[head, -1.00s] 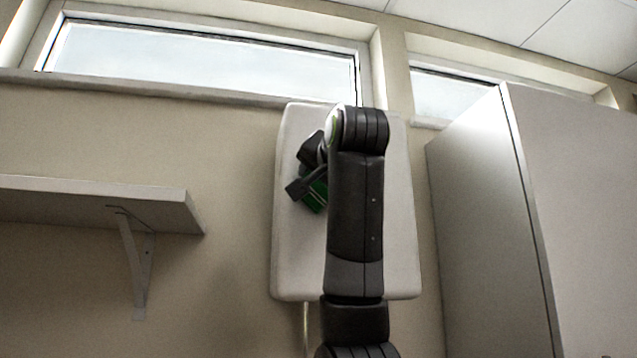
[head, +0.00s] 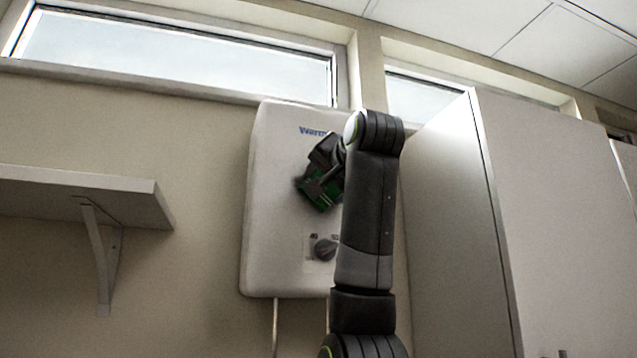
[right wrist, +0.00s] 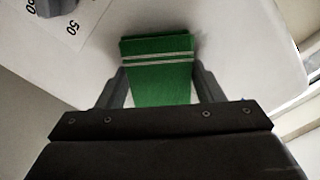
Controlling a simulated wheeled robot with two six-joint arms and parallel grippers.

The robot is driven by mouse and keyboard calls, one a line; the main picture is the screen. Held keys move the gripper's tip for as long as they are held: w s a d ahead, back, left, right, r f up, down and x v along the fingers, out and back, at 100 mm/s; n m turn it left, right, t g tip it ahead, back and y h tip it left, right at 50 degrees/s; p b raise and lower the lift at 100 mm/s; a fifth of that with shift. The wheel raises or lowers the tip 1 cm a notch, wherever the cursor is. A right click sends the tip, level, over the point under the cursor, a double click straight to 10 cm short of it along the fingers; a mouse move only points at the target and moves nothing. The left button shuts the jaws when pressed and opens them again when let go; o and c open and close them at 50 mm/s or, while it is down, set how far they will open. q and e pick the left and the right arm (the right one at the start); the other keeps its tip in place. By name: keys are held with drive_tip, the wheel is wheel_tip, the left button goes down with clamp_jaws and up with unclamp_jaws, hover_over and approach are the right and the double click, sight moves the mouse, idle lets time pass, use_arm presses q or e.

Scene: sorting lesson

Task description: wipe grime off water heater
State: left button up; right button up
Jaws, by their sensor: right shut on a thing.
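The white water heater (head: 275,220) hangs on the wall in the middle of the head view, with a blue brand label at its top and a dark knob (head: 325,249) low on its front. My right gripper (head: 319,183) is shut on a green cloth or sponge (head: 321,194) in front of the heater. In the right wrist view the green piece (right wrist: 158,75) has pale stripes and sits between the fingers, at or very near the white face. My right arm hides part of the heater's right side. My left gripper is not in view.
A wall shelf (head: 85,190) with a bracket juts out at the left. A tall pale cabinet (head: 450,210) stands close on the heater's right. Windows (head: 180,55) run above. Pipes (head: 275,325) drop below the heater.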

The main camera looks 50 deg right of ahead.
sight(285, 185)
drive_tip(key=shift+s+d, duration=1.65)
drive_tip(key=shift+d, duration=1.35)
drive_tip(key=shift+w+a+b, duration=0.25)
drive_tip(key=shift+w+a, duration=0.9)
drive_tip(key=shift+a, duration=0.95)
drive_tip(key=shift+w+a+b, duration=0.25)
drive_tip(key=shift+w+a, duration=0.9)
drive_tip(key=shift+a, duration=0.95)
drive_tip(key=shift+w+a+b, duration=0.25)
drive_tip(key=shift+w+a, duration=0.9)
drive_tip(key=shift+a, duration=0.95)
drive_tip(key=shift+s+a+f+b, duration=0.1)
drive_tip(key=shift+s+b, duration=0.2)
drive_tip(key=shift+s, duration=0.15)
drive_tip(key=shift+s+a+f+b, duration=0.1)
drive_tip(key=shift+s+b, duration=0.2)
drive_tip(key=shift+s, duration=0.1)
drive_tip(key=v, duration=0.2)
drive_tip(key=b+v, duration=0.1)
drive_tip(key=v, duration=0.1)
drive_tip(key=shift+a+r, duration=0.1)
drive_tip(key=shift+r, duration=0.1)
